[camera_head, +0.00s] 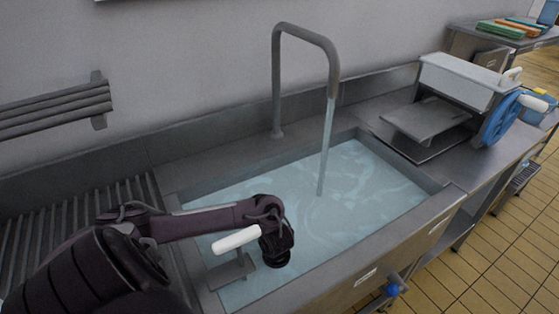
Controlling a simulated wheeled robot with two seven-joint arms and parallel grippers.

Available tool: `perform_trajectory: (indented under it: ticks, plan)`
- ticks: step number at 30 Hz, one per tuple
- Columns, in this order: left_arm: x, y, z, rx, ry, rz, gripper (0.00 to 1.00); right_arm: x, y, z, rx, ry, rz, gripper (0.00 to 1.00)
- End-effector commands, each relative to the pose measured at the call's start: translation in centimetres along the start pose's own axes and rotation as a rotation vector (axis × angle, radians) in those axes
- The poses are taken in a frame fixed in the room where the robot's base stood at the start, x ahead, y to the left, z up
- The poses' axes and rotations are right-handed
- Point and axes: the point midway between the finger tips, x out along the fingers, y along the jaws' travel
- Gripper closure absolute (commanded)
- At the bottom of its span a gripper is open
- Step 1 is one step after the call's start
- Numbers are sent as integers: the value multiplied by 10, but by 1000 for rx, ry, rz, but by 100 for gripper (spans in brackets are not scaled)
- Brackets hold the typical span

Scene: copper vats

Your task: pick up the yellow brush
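I cannot make out a yellow brush for certain. A tiny yellow patch (540,91) shows at the far right edge, too small to identify. My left arm reaches in from the lower left over the sink. Its dark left gripper (277,247) hangs above the water near the front left of the basin. A white handle (236,240) with a grey flat part below it is beside the gripper; I cannot tell whether they touch. The gap between the fingers is not clear. My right gripper is not in view.
The steel sink (447,198) is filled with water, and a tall faucet (276,80) runs into it. A slicer-like machine (456,82) with a blue disc stands on the right counter. A ribbed drainboard lies left. Tiled floor is open at right.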

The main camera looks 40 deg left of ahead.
Motion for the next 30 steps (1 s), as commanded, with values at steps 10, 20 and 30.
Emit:
perform_trajectory:
  ticks: [10, 20, 30]
  plan:
    - [9, 0, 0, 1, 0, -1, 48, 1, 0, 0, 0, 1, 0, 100]
    - [8, 0, 0, 1, -1, -1, 89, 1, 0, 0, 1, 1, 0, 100]
    - [2, 0, 5, 1, -4, -1, 89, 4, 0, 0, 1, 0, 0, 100]
